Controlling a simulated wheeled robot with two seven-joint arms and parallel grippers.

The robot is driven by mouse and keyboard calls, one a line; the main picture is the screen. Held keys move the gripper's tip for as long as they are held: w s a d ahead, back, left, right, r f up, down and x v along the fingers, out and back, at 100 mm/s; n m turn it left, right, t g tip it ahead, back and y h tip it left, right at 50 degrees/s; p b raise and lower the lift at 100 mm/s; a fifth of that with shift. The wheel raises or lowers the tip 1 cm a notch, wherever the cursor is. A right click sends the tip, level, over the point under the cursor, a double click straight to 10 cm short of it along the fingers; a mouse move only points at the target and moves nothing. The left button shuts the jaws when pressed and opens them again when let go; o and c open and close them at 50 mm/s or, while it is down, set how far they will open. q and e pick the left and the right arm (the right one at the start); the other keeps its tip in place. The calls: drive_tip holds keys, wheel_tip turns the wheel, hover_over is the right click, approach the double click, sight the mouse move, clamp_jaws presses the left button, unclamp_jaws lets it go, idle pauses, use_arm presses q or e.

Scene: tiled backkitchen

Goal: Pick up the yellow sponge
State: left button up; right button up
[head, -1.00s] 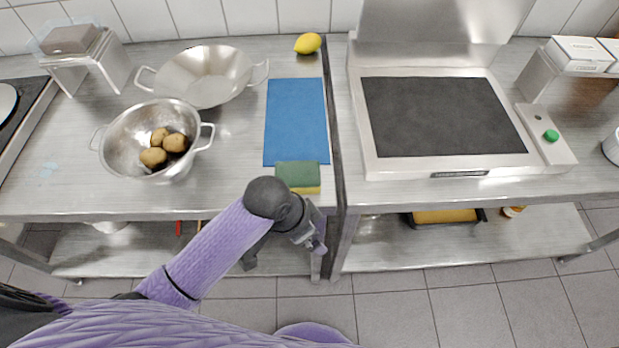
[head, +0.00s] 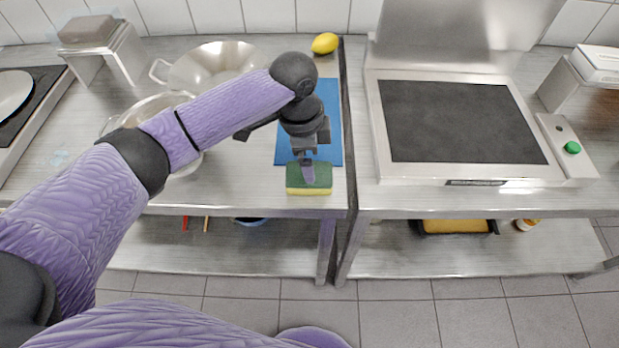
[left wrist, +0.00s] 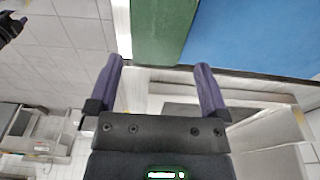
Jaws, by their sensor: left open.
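The sponge is green on top with a yellow lower layer (head: 309,192). It lies at the front edge of the left steel table, by the near end of the blue mat (head: 283,150). My left gripper (head: 307,172) is over the sponge, pointing down, and hides part of its top. In the left wrist view the green sponge (left wrist: 160,30) lies ahead between the two open fingers (left wrist: 159,64), with nothing held. I cannot tell whether the fingers touch it. A dark shape with purple (left wrist: 10,28) at that view's edge looks like my right gripper, its jaws unclear.
A lemon (head: 325,43) lies beyond the mat. A griddle (head: 465,120) stands on the right table, past a narrow gap. A shelf (head: 240,260) runs below.

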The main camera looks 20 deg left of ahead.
use_arm(q)
wheel_tip(320, 180, down, 6)
drive_tip(key=shift+s+f+b, duration=0.15)
drive_tip(key=shift+b, duration=1.1)
drive_tip(key=shift+r, duration=0.2)
drive_tip(key=c, duration=0.9)
use_arm(e)
drive_tip(key=d+f, duration=0.1)
drive_tip(key=s+f, duration=0.1)
drive_tip(key=shift+s+d+f+g, duration=0.3)
drive_tip(key=shift+d, duration=0.05)
use_arm(q)
drive_tip(key=shift+r+p, duration=0.3)
drive_tip(key=shift+r, duration=0.05)
wheel_tip(320, 180, up, 9)
drive_tip(key=p, duration=0.3)
drive_tip(key=shift+r+p, duration=0.2)
drive_tip(key=shift+p, duration=0.15)
use_arm(e)
drive_tip(key=r, duration=0.1)
drive_tip(key=w+a+r, duration=0.2)
drive_tip(key=r, duration=0.1)
drive_tip(key=shift+a, duration=0.1)
